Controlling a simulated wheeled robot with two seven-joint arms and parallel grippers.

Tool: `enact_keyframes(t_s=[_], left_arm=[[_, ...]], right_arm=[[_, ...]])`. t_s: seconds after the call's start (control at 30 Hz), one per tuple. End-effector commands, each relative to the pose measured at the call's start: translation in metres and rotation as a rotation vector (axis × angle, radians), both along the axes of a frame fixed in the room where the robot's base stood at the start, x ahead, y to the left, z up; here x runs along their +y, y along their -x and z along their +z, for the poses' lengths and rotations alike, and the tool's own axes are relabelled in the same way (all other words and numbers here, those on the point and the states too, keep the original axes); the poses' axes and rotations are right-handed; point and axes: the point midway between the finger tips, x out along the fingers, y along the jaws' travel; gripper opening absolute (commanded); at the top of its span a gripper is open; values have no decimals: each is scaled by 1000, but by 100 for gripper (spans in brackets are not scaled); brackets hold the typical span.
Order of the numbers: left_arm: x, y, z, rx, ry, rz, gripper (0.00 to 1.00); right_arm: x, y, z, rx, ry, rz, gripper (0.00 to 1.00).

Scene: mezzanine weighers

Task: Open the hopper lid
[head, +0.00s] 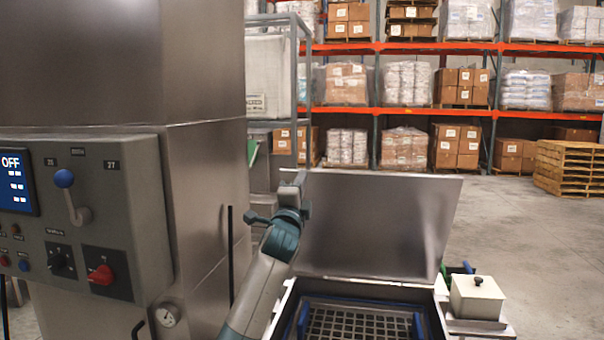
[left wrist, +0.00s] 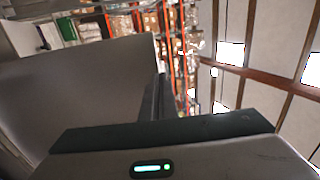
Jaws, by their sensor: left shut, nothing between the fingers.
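The hopper lid (head: 385,222) is a flat grey metal plate. It stands raised and tilted back along the far side of the hopper (head: 284,304), whose mouth is uncovered and shows a dark grate (head: 358,324) with blue edges inside. My left gripper (head: 298,182) is shut and empty at the left edge of the lid, near its upper corner. I cannot tell whether it touches the lid. In the left wrist view the lid (left wrist: 80,92) fills the left side, close to the gripper. My right gripper is not in view.
A large metal cabinet with a control panel (head: 84,215) stands close at left, its screen reading OFF. A cream box (head: 477,298) with a black knob sits right of the hopper. Pallet racks (head: 420,112) and a wooden pallet stack (head: 570,170) stand behind. The floor at right is clear.

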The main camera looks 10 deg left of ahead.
Motion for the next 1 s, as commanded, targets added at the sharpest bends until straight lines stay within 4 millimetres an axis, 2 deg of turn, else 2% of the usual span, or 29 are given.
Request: enact_keyframes(t_s=[0.63, 1.0], left_arm=[[0, -11, 2, 1, -1, 0, 0], [0, -49, 19, 0, 0, 0, 0]], right_arm=[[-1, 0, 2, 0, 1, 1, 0], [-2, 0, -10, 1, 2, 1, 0]])
